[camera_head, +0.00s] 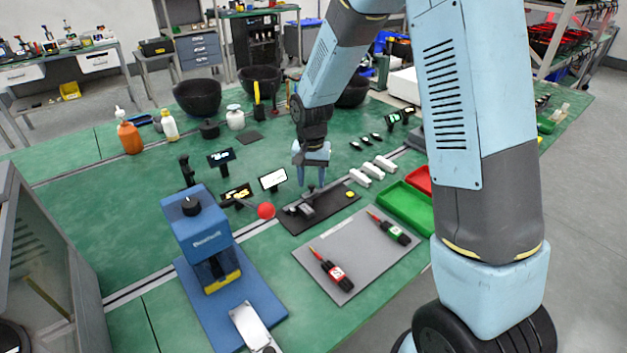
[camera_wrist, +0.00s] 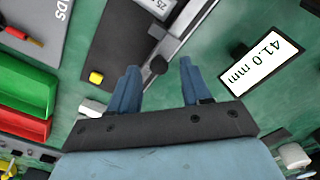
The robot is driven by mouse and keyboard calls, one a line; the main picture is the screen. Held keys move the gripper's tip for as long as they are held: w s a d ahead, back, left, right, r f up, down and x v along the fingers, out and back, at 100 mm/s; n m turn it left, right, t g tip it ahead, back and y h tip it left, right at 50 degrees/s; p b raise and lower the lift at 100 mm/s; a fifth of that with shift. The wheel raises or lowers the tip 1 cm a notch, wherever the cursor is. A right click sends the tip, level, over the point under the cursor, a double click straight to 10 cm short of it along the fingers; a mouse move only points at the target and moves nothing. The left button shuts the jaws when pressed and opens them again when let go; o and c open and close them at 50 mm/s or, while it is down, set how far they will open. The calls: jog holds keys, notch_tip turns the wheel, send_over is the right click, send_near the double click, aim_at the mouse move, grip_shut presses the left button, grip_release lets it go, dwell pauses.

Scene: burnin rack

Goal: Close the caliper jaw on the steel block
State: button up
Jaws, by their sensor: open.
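The caliper (camera_head: 309,204) lies on a dark base plate (camera_head: 327,211) in the middle of the green bench. In the wrist view its pale metal beam (camera_wrist: 190,22) runs diagonally above my fingers, with a dark round knob (camera_wrist: 158,65) beside it. A small display (camera_wrist: 262,68) reads 41.0 mm; it stands behind the plate in the head view (camera_head: 272,179). I cannot clearly tell the steel block from the caliper's grey parts.
A yellow button (camera_head: 350,194) sits on the plate's right end. A grey mat (camera_head: 347,260) with two screwdrivers lies in front, green (camera_head: 406,208) and red (camera_head: 419,179) trays to the right.

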aim_at(307, 194)
jog(key=shift+f, duration=0.45)
jog(key=c, duration=0.8)
jog(key=shift+s+a, duration=0.45)
jog(key=shift+a, duration=0.2)
jog(key=o, duration=0.8)
jog(key=shift+r, duration=0.15)
notch_tip(307, 194, up, 14)
jog(key=shift+f, duration=0.25)
